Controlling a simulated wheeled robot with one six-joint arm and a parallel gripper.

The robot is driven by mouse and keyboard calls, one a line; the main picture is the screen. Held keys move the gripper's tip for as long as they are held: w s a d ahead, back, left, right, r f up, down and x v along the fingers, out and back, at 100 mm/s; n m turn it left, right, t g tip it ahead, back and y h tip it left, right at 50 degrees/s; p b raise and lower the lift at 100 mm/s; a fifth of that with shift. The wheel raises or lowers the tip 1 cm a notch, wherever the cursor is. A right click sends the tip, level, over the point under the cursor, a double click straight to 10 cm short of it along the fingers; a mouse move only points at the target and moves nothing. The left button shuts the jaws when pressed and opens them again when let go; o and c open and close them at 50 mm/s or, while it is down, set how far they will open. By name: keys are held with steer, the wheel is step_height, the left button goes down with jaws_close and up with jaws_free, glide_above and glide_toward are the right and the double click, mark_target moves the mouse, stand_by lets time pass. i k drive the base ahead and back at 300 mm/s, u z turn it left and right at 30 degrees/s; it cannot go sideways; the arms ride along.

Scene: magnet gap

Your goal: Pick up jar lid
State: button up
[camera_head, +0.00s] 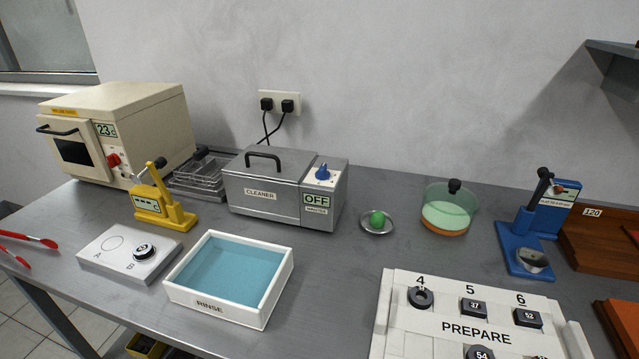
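A round glass jar (447,216) stands at the back right of the bench. Its lower part looks orange and its upper part is clear greenish. The jar lid (455,186) shows as a black knob at the jar's top. The lid's clear edge is hard to tell from the glass. The lid appears to sit on the jar. My gripper is not in view.
A small metal dish (368,229) with a green ball is left of the jar, and a blue press (527,236) right of it. The grey cleaner box (262,195), white rinse tray (212,303) and white PREPARE board (425,333) stand around. Bare bench lies before the jar.

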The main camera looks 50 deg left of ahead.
mark_target(450, 198)
steer(key=u, duration=1.75)
steer(key=i, duration=1)
steer(key=z, duration=0.05)
